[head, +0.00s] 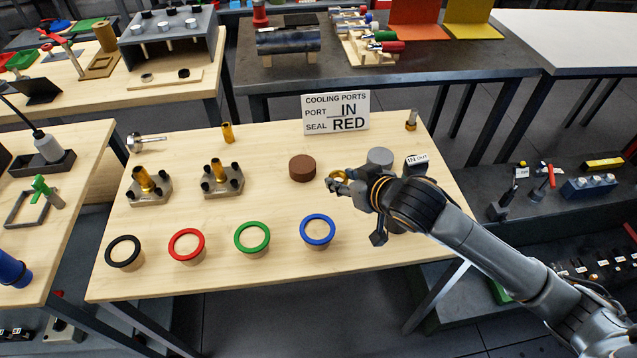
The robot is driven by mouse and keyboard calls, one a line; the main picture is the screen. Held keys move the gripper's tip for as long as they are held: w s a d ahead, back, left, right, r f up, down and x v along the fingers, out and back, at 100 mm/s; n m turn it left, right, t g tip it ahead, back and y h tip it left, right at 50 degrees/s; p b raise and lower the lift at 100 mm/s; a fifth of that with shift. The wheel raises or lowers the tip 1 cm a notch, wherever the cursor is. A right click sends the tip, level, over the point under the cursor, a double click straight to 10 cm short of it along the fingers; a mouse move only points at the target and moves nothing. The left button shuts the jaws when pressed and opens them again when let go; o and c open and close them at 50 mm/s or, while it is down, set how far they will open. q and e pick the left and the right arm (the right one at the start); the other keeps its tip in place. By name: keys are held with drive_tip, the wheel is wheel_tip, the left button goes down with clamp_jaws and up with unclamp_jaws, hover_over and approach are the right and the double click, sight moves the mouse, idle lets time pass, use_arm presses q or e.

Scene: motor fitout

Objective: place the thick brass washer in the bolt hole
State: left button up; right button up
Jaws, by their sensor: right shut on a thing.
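The brass washer (340,174) shows as a small gold ring at the fingertips of my right gripper (337,184). The right gripper is shut on it, above the right half of the wooden table (270,215), just right of a brown round block (302,168). Part of the ring is hidden by the fingers. Two grey flanged bases (151,192) and (222,187) with brass upright tubes and black bolts stand on the left half of the table. I cannot make out which spot is the bolt hole. My left gripper is not in view.
Black (123,251), red (187,245), green (252,237) and blue (318,230) rings line the front. A sign (336,113) reads port IN, seal RED. A grey cylinder (380,157) and an IN/OUT block (416,162) stand near my right wrist. Bare wood lies between the flanges and rings.

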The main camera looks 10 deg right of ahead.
drive_tip(key=x, duration=0.6)
drive_tip(key=f+x, duration=0.1)
drive_tip(key=x, duration=0.2)
drive_tip(key=shift+s+d+f, duration=0.1)
drive_tip(key=shift+s+f, duration=0.05)
drive_tip(key=shift+f, duration=1.85)
drive_tip(key=shift+f, duration=0.15)
drive_tip(key=o, duration=0.8)
drive_tip(key=shift+f, duration=0.1)
drive_tip(key=o, duration=0.4)
